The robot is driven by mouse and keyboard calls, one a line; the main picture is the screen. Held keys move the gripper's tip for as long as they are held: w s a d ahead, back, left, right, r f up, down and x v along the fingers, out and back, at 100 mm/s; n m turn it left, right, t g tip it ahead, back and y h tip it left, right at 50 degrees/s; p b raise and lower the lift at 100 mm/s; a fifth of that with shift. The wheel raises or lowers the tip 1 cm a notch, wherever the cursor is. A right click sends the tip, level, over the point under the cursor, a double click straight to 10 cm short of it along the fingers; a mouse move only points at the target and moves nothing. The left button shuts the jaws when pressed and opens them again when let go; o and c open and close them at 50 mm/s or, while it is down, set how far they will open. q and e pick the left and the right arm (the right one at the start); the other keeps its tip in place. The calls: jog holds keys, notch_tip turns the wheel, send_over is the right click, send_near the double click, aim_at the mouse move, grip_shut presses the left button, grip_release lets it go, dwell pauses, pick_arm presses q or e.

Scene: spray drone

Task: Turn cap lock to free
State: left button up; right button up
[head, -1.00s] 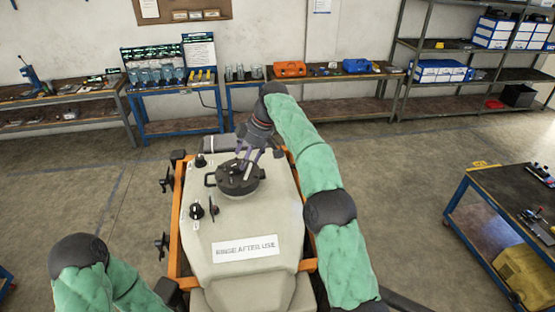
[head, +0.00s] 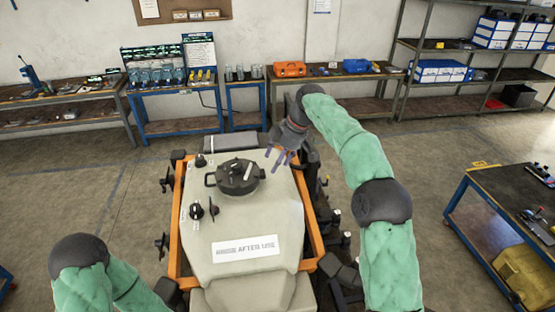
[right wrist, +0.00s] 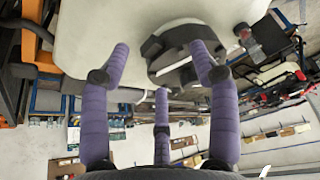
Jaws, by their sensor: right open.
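The black round cap (head: 237,176) sits on top of the pale tank (head: 250,218), with a side handle and a lighter lever-like piece on its top. The cap also shows in the right wrist view (right wrist: 180,52), partly hidden behind a finger. My right gripper (head: 280,157) is open and empty, apart from the cap, to its right and above the tank's right edge. Its purple fingers (right wrist: 160,85) are spread in the right wrist view. My left arm enters at the lower left of the head view, but its gripper is out of the picture.
An orange frame (head: 312,225) surrounds the tank. Black knobs (head: 197,211) stand on the tank left of the cap, and a label (head: 244,248) lies at its front. Benches (head: 330,80) line the back wall. A blue-framed table (head: 510,195) stands at the right.

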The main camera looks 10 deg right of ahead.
jog(key=m+t+h+b, duration=0.1)
jog(key=m+t+h, duration=0.2)
jog(key=m, duration=0.8)
send_near(237, 164)
jog(key=p+x, duration=0.1)
jog(key=x, duration=0.8)
jog(key=shift+a, duration=0.1)
jog(key=shift+s, duration=0.1)
jog(key=c, duration=1.1)
